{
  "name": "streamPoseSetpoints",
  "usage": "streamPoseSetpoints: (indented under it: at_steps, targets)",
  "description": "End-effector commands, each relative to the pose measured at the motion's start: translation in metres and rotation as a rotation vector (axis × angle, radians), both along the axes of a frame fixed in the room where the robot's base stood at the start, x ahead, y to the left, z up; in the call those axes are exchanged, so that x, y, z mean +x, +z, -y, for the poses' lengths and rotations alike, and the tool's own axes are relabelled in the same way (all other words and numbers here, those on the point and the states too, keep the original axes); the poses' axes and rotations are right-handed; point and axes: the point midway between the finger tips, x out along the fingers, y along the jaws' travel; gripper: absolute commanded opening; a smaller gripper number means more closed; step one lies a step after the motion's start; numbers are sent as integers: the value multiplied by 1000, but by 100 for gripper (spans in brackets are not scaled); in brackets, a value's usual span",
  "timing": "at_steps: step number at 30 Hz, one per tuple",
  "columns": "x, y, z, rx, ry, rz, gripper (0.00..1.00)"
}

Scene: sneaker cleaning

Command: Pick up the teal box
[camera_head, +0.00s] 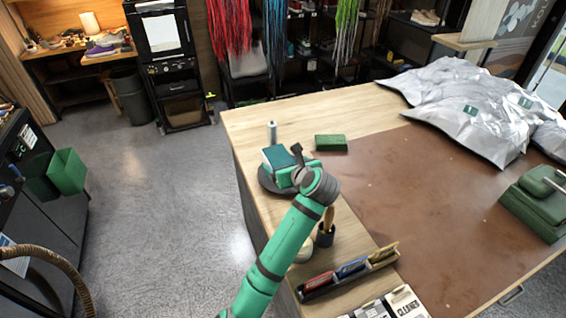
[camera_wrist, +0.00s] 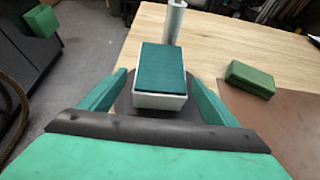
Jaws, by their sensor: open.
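The teal box (camera_head: 276,157) has a teal top and white sides. It sits on a dark round plate (camera_wrist: 124,104) near the table's left edge. In the wrist view the teal box (camera_wrist: 162,68) is straight ahead, between the lines of my two fingers. My gripper (camera_wrist: 158,80) is open, with one teal finger to each side of the box and a visible gap on both sides. In the head view my gripper (camera_head: 297,172) is at the near side of the box and hides part of it and of the plate.
A white cylinder (camera_head: 272,133) stands just behind the box. A green block (camera_head: 330,142) lies to its right. A brush holder (camera_head: 325,236) and a tray of small packets (camera_head: 348,275) stand nearer. The brown mat (camera_head: 400,190) is mostly clear; silver bags (camera_head: 470,105) lie behind.

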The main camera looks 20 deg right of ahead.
Motion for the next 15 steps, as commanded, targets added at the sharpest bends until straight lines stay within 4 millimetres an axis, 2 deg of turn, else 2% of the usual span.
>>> streamPoseSetpoints:
  at_steps: [15]
  targets:
    - [50,-29,-2,-1,2,2,83]
